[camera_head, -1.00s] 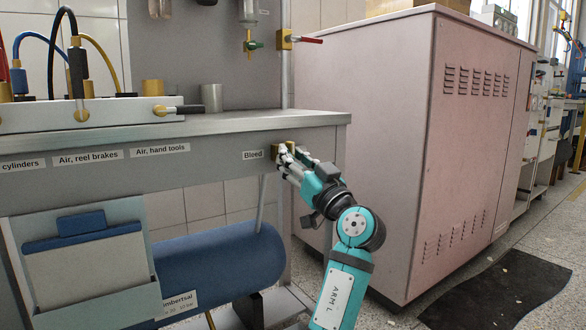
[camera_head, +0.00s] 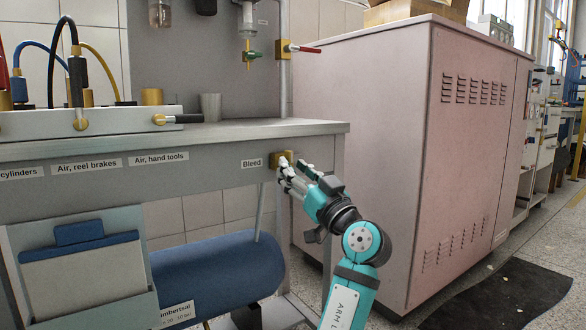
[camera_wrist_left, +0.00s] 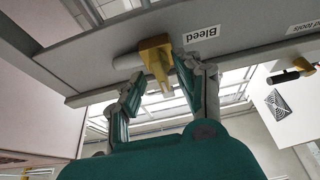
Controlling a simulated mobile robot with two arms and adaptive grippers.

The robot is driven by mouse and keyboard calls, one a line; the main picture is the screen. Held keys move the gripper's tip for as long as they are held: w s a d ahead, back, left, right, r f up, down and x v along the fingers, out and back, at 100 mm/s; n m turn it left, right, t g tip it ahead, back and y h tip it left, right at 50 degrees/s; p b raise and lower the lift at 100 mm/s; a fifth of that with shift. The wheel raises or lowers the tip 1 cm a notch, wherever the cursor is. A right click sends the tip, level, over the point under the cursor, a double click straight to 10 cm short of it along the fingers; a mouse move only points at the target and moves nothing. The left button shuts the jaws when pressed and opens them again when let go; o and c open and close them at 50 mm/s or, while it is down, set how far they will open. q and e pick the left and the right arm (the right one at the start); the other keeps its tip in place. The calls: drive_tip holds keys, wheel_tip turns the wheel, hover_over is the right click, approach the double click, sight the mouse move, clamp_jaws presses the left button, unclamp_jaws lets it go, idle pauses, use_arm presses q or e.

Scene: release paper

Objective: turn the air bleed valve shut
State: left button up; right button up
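The air bleed valve (camera_head: 278,160) is a brass block on the front edge of the grey bench, right of the "Bleed" label (camera_head: 251,163). In the left wrist view, the brass valve (camera_wrist_left: 153,52) sits just beyond the fingertips, with a pale rounded piece (camera_wrist_left: 126,62) at its left. My left gripper (camera_head: 293,165) is at the valve's lower right. In the wrist view, its fingers (camera_wrist_left: 160,76) are spread apart with a gap between them and nothing clearly gripped. Whether a finger touches the valve cannot be told. My right gripper is not in view.
A large pink cabinet (camera_head: 385,150) stands close to the right of my left arm. A blue tank (camera_head: 220,267) lies below the bench. A red-handled valve (camera_head: 300,48) is on the pipe above. A dark mat (camera_head: 505,293) lies on the floor.

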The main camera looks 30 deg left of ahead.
use_arm(q)
drive_tip(key=v, duration=1)
drive_tip(key=shift+d+f, duration=0.15)
drive_tip(key=shift+d, duration=0.15)
